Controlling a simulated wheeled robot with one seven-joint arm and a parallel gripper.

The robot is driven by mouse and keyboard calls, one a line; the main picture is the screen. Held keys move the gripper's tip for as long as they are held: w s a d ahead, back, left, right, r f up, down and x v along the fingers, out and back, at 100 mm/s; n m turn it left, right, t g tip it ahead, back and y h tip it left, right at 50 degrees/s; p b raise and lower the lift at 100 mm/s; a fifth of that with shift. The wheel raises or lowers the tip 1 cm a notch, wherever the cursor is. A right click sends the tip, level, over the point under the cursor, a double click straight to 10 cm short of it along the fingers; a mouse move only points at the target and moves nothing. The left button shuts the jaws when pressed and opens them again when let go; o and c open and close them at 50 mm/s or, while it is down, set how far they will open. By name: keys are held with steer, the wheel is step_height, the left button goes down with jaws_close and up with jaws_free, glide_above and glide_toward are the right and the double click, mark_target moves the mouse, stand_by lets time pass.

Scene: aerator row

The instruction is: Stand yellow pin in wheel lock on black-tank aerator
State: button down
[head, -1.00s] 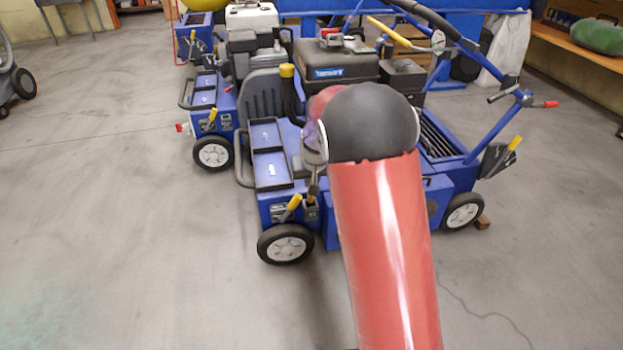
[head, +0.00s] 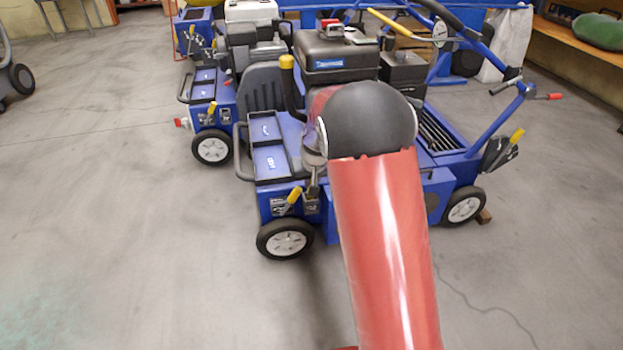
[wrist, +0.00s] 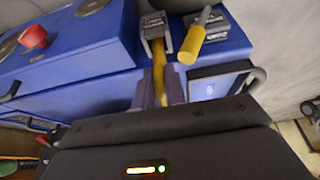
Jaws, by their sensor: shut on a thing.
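The black-tank aerator (head: 333,52) stands in front of me. My gripper (wrist: 162,88) is shut on the yellow pin (wrist: 159,62), whose far end reaches the grey wheel lock bracket (wrist: 153,24) on the blue body. I cannot tell how deep the pin sits in it. The bracket also shows in the head view (head: 311,207), just below my gripper (head: 313,190), where the pin is mostly hidden. A tilted yellow lever (wrist: 195,38) rises from a second grey bracket (wrist: 215,33) right beside it; the lever also shows in the head view (head: 294,195).
A white-tank aerator (head: 250,12) stands behind to the left. A red knob (wrist: 33,36) and a metal handle (wrist: 245,77) lie near my gripper in the wrist view. A wooden shelf (head: 570,38) is at the right wall. The floor (head: 110,230) at the left is clear.

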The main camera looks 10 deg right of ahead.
steer(key=shift+f+b, duration=0.3)
steer(key=shift+f, duration=0.6)
steer(key=c, duration=1.4)
jaws_free()
steer(key=shift+o, duration=0.2)
steer(key=shift+a, duration=0.1)
steer(key=s+f+p+v, duration=0.1)
steer(key=s+p+v, duration=0.15)
steer(key=v, duration=0.85)
steer(key=s+f+p+v, duration=0.1)
steer(key=s+p+v, duration=0.15)
steer(key=v, duration=0.75)
steer(key=s+f+p+v, duration=0.1)
steer(key=s+p+v, duration=0.15)
steer(key=v, duration=0.85)
steer(key=s+r+p, duration=0.3)
steer(key=s, duration=0.5)
steer(key=s+r+t+p, duration=0.1)
steer(key=s+r+p, duration=0.2)
steer(key=s, duration=0.5)
